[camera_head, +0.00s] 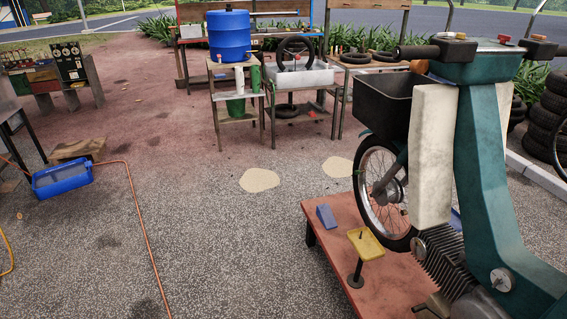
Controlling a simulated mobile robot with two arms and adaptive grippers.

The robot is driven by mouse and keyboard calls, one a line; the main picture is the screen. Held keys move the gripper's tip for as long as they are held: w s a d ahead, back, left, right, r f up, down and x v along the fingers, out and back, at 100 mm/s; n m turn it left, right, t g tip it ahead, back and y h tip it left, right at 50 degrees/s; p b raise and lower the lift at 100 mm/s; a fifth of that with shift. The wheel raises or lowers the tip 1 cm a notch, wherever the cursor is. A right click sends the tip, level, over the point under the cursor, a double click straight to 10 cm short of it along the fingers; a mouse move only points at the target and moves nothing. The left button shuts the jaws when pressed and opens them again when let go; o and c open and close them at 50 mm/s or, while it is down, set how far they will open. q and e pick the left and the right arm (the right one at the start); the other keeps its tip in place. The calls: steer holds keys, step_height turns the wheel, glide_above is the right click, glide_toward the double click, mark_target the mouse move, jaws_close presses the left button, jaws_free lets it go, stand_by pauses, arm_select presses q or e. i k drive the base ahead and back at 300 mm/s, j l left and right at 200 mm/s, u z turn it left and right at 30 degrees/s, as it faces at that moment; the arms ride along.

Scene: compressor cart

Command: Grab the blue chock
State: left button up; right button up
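A small blue wedge-shaped chock (326,216) sits on the far left part of the low red platform (318,240). It stands apart from the front wheel (382,190) of the teal motorbike (482,180), to the wheel's left. A yellow tray on a post (366,244) stands just in front and right of the chock. A bit of another blue thing (456,216) shows behind the bike, mostly hidden; I cannot tell what it is. Neither of my grippers is in view.
A blue bin (62,180) lies on the ground at left, with an orange hose (138,225) running forward. Workbenches, a blue barrel (229,36) and tyre stacks (547,110) stand further back. The gravel ground left of the platform is mostly clear.

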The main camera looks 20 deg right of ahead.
mark_target(324, 211)
steer(key=i+z, duration=0.2)
steer(key=i, duration=0.3)
steer(key=i+j+z, duration=0.25)
steer(key=i, duration=0.2)
steer(key=i+j+z, duration=0.2)
steer(key=i, duration=0.25)
steer(key=i+j+z, duration=0.25)
steer(key=i, duration=0.2)
